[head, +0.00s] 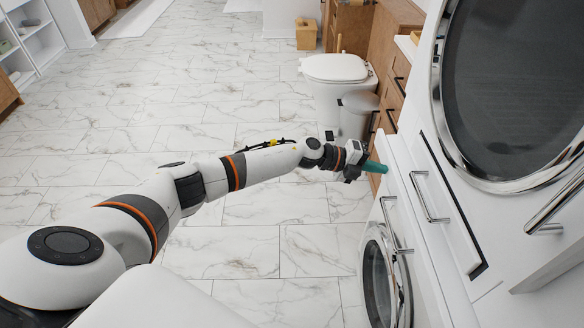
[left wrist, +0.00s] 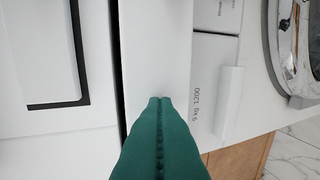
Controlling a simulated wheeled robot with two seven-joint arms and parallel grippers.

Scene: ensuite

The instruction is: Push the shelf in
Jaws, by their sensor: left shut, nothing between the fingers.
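The shelf is a white slab (head: 400,182) in the stacked washer and dryer, between the upper and lower machines. It shows in the left wrist view as a plain white panel (left wrist: 155,45) beside a dark gap. My left gripper (head: 380,168) has green fingers, shut and empty, at the far end of the shelf front. In the left wrist view the fingertips (left wrist: 159,99) lie over the white panel and seem close to or touching it; contact is not certain. How far the shelf stands out is hard to tell. My right gripper is not in view.
The dryer door (head: 515,90) is above and the washer door (head: 377,285) below, with metal handles (head: 428,197) sticking out nearby. A toilet (head: 338,85), a grey bin (head: 358,115) and wooden cabinets (head: 390,45) stand beyond. The marble floor (head: 200,110) at left is clear.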

